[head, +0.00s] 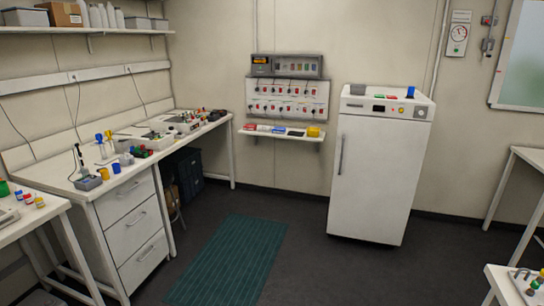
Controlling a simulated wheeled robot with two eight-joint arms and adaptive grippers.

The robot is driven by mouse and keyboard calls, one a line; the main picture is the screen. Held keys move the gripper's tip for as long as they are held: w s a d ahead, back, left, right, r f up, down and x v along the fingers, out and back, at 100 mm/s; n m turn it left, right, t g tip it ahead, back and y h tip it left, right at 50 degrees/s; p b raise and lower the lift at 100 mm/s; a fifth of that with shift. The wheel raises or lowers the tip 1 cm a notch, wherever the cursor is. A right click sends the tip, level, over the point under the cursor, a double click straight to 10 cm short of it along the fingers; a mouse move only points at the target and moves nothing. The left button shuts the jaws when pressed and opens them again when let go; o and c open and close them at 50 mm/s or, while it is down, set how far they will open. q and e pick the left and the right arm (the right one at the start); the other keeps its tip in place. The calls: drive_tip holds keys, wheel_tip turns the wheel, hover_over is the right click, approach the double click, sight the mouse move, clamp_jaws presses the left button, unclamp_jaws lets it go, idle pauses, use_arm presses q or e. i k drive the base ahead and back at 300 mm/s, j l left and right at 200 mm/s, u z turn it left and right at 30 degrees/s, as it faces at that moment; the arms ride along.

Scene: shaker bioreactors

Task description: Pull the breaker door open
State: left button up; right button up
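A grey wall unit (263,68) hangs on the back wall above a white switch panel (287,88). The unit has a small orange display at its left and a row of small coloured parts along its front, perhaps behind a cover. The white panel carries two rows of red switches. I cannot tell for sure which part is the breaker door; nothing there looks swung open. Neither of my grippers is in view.
A narrow shelf (281,137) with small items juts out below the panel. A tall white cabinet (376,180), its door shut, stands to its right. A long bench (122,176) with drawers lines the left wall. The floor around the green mat (230,260) is clear.

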sight(294, 66)
drive_tip(key=i, duration=2.5)
drive_tip(key=i+j, duration=0.1)
drive_tip(key=i, duration=2.4)
drive_tip(key=l+z, duration=0.05)
drive_tip(key=l, duration=0.05)
